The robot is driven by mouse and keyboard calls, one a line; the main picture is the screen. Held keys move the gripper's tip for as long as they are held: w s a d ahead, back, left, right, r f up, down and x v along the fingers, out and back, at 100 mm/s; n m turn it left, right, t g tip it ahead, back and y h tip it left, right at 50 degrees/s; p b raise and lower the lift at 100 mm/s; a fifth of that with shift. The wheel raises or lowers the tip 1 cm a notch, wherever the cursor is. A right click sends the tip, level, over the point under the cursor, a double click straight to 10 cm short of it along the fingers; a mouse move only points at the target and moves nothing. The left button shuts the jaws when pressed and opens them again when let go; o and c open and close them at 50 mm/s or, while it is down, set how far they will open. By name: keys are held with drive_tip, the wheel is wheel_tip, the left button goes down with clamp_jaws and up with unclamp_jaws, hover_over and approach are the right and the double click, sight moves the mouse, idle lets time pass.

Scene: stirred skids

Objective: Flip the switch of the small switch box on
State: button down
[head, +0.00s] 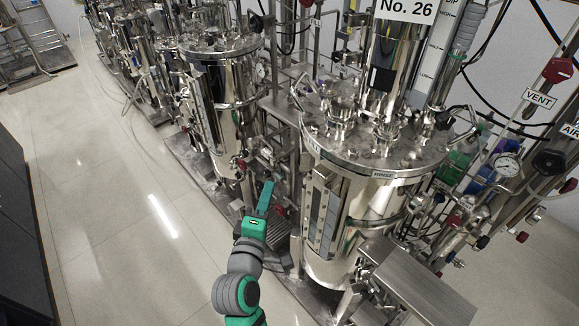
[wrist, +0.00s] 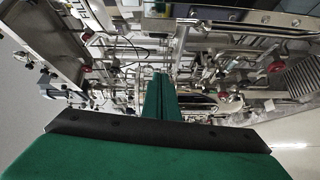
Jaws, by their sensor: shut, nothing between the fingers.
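My gripper (head: 266,192) is green, shut and empty, and points up the picture in the head view. It is in front of the piping between two steel tanks. In the wrist view its closed fingers (wrist: 160,96) reach from the bottom toward a tangle of pipes and valves. I cannot make out the small switch box or its switch in either view. I cannot tell whether the fingertips touch anything.
A large steel tank (head: 352,215) stands right of my gripper, with a steel shelf (head: 425,283) at its front. Another tank (head: 226,100) stands behind on the left. Red-handled valves and pipes crowd the gap. The tiled floor (head: 110,190) at left is clear.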

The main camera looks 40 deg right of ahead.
sight(298, 157)
drive_tip(key=w+d, duration=0.4)
drive_tip(key=d, duration=0.6)
drive_tip(key=shift+w+d+f, duration=0.3)
drive_tip(key=shift+f, duration=0.1)
